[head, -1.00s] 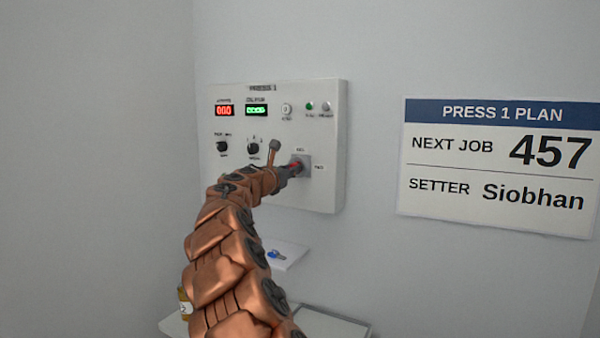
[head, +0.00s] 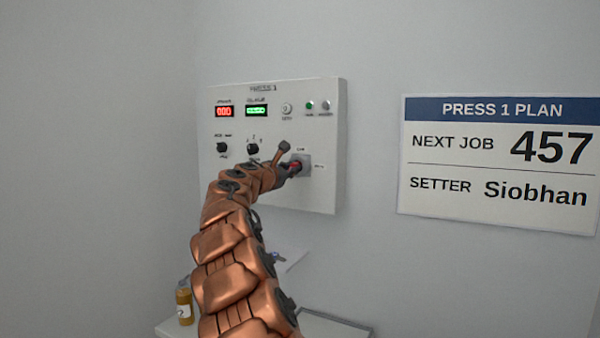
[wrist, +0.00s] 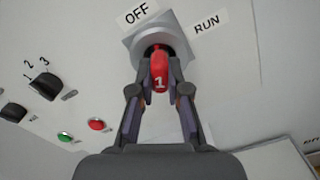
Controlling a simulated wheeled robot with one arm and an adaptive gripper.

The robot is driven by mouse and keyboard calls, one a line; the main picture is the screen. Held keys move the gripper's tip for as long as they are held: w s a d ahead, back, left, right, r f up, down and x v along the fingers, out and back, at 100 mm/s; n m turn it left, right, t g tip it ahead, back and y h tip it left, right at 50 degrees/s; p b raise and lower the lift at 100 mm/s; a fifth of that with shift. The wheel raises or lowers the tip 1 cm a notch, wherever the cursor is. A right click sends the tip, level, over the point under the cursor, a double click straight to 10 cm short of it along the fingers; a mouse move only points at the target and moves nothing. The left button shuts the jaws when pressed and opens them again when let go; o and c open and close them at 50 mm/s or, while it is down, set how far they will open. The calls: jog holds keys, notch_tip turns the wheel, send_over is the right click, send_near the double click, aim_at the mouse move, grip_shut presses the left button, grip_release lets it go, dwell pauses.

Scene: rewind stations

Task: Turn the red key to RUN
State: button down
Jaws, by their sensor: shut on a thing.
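The red key (wrist: 160,72), marked 1, sits in a grey square lock (wrist: 178,38) on the press panel. My gripper (wrist: 160,82) is shut on the key, one finger on each side. In the wrist view, the OFF label is above the lock, slightly left, and the RUN label is at its upper right. Both labels look tilted in this view. I cannot tell the key's exact angle.
The Press 1 panel (head: 326,135) also carries displays, small lamps and black knobs (head: 253,148). Green (wrist: 65,137) and red (wrist: 96,125) buttons show in the wrist view. A small bottle (head: 184,306) stands lower left. A plan sign (head: 500,165) hangs on the right wall.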

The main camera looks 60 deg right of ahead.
jog(key=shift+m+b, duration=0.3)
jog(key=shift+m, duration=0.2)
jog(key=shift+f+m+b, duration=0.1)
jog(key=shift+m+b, duration=1)
jog(key=shift+w+m+b, duration=0.1)
jog(key=shift+m+b, duration=1.55)
jog(key=shift+m, duration=0.65)
jog(key=m+b, duration=0.2)
jog(key=m, duration=0.4)
jog(key=c, duration=1.1)
grip_release()
